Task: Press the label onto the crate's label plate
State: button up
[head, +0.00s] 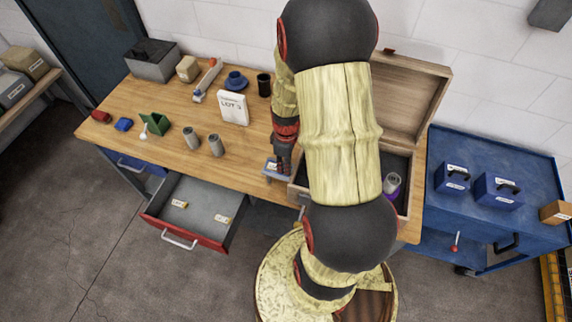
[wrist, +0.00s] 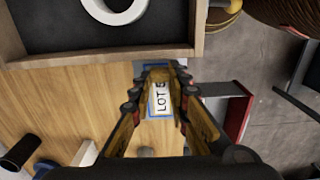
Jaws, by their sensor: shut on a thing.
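My gripper (head: 283,160) points down at the left front corner of the open wooden crate (head: 430,88). In the wrist view my gripper (wrist: 160,92) is shut on a white label (wrist: 161,98) that reads "LOT" and a character partly hidden by the fingers. The label is over a small blue-edged piece (wrist: 150,112) on the bench beside the crate wall (wrist: 100,58); whether they touch I cannot tell. This blue-edged piece also shows in the head view (head: 270,174). I cannot make out the crate's label plate; my arm covers much of the crate's front.
A card reading "LOT 3" (head: 233,107) stands on the wooden bench (head: 180,85). Two grey cylinders (head: 215,145) and a green holder (head: 155,125) stand left of my gripper. An open red-fronted drawer (head: 190,238) holds two small labels. A blue cart (head: 495,225) is at right.

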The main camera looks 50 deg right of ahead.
jog(key=o, duration=0.8)
jog(key=shift+o, duration=0.9)
jog(key=o, duration=0.3)
jog(key=shift+o, duration=0.2)
jog(key=shift+r, duration=0.1)
jog(key=shift+r+p, duration=2.5)
jog(key=shift+r, duration=0.9)
